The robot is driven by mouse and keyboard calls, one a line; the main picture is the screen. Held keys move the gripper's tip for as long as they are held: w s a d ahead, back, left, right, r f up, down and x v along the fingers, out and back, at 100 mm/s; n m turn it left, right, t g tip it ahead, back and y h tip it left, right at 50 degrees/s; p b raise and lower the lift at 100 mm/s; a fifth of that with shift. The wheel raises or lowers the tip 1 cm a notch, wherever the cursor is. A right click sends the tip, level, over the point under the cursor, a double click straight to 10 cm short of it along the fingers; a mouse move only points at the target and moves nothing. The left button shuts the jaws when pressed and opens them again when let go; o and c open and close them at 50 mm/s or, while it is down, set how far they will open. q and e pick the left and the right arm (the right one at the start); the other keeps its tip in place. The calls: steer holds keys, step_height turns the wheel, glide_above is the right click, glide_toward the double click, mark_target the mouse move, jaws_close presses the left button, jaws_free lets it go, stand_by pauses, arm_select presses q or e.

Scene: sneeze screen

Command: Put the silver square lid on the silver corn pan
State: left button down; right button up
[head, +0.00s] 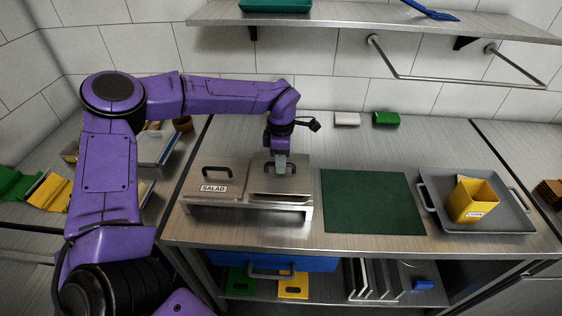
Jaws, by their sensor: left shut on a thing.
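My left gripper (281,163) points down and is shut on the black handle of a silver square lid (262,186). The lid is over the right-hand place of a low metal stand (293,215), beside a second silver lid (203,176) labelled SALAD. I cannot tell whether the held lid rests on the pan under it or is slightly above. The corn pan itself is hidden, and no corn label can be read. My right gripper is not in view.
A dark green board (370,203) lies right of the stand. A grey tray (436,218) with a yellow container (472,201) is farther right. A white block (347,119) and a green block (386,119) lie by the wall. A shelf (330,20) overhangs the back.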

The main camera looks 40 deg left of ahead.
arm_select(q)
steer(key=shift+f, duration=0.5)
stand_by(0.8)
steer(key=shift+p, duration=0.55)
stand_by(1.1)
steer(key=shift+f, duration=0.3)
stand_by(0.5)
steer(key=shift+p, duration=0.35)
stand_by(1.2)
steer(key=shift+f+b, duration=0.35)
steer(key=shift+f, duration=0.2)
stand_by(0.5)
steer(key=c, duration=1.1)
jaws_free()
steer(key=shift+r, duration=0.1)
